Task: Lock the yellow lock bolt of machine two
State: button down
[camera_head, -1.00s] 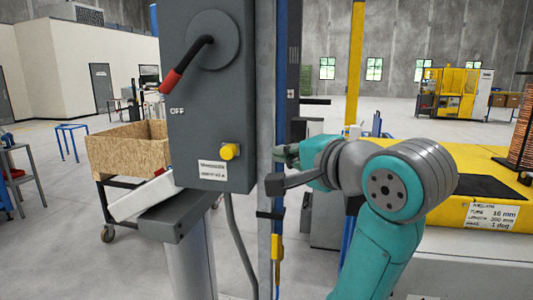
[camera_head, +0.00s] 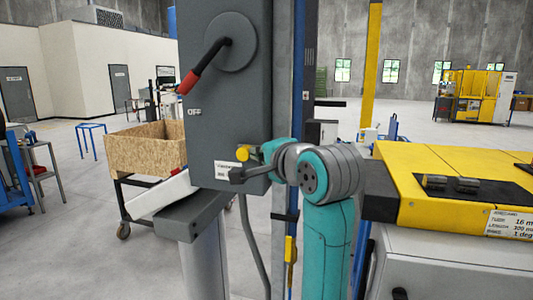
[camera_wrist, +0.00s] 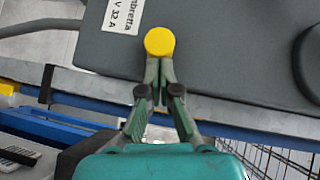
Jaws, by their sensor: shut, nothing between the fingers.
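The yellow lock bolt (camera_head: 243,153) sticks out of the front of the grey switch box (camera_head: 222,120), low and to the right. The box's lever handle (camera_head: 205,66) has a red grip and hangs toward the lower left, by the word OFF. In the wrist view, the bolt's round yellow head (camera_wrist: 159,41) lies straight beyond the fingertips. My gripper (camera_wrist: 160,64) is shut and empty, with its tips at the near edge of the bolt head; I cannot tell whether they touch. In the head view my gripper (camera_head: 254,149) is just right of the bolt, partly hidden.
A dark bracket (camera_head: 248,174) of mine passes beneath the bolt. A grey and blue post (camera_head: 300,110) stands right behind the box. A yellow-topped machine (camera_head: 425,165) is at the right. A wooden crate (camera_head: 140,153) on a cart stands at the left.

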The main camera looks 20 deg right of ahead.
aim_at(241, 151)
jog(key=shift+w+a, duration=0.6)
jog(key=shift+a, duration=0.2)
jog(key=shift+w+a, duration=0.55)
jog(key=shift+a, duration=0.25)
